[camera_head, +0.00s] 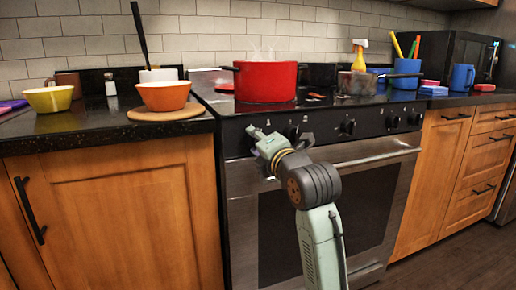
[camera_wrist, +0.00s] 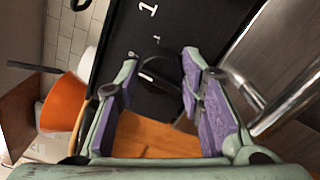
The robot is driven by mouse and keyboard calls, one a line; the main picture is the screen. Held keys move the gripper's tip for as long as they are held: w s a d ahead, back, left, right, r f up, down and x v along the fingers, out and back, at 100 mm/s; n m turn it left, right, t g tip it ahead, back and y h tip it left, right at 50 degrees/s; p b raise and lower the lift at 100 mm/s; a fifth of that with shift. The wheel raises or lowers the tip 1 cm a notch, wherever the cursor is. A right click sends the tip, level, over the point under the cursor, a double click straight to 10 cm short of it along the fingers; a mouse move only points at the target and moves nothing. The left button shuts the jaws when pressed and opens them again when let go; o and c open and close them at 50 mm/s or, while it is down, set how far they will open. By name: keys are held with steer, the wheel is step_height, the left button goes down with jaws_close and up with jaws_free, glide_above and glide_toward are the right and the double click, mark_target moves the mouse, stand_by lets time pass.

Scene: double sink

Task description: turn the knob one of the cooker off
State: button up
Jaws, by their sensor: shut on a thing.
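The cooker (camera_head: 380,165) has a black front panel with a row of dark knobs, below a red pot. My gripper (camera_head: 256,132) is at the panel's left end and hides the leftmost knob in the head view. In the wrist view, a dark round knob (camera_wrist: 158,62) lies between the purple-padded fingers of my gripper (camera_wrist: 160,68), by a white "1" on the panel. The fingers are shut on this knob. Its exact pointing angle is hard to read against the black panel.
The red pot (camera_head: 265,82) stands on the hob, a grey pan (camera_head: 357,83) to its right. The oven handle (camera_head: 375,158) runs just below the knobs. The floor at right is clear.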

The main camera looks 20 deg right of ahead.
steer(key=shift+n, duration=0.5)
steer(key=shift+r, duration=0.1)
steer(key=o, duration=1.2)
steer(key=shift+c, duration=0.2)
steer(key=s, duration=1.2)
steer(key=shift+d, duration=0.2)
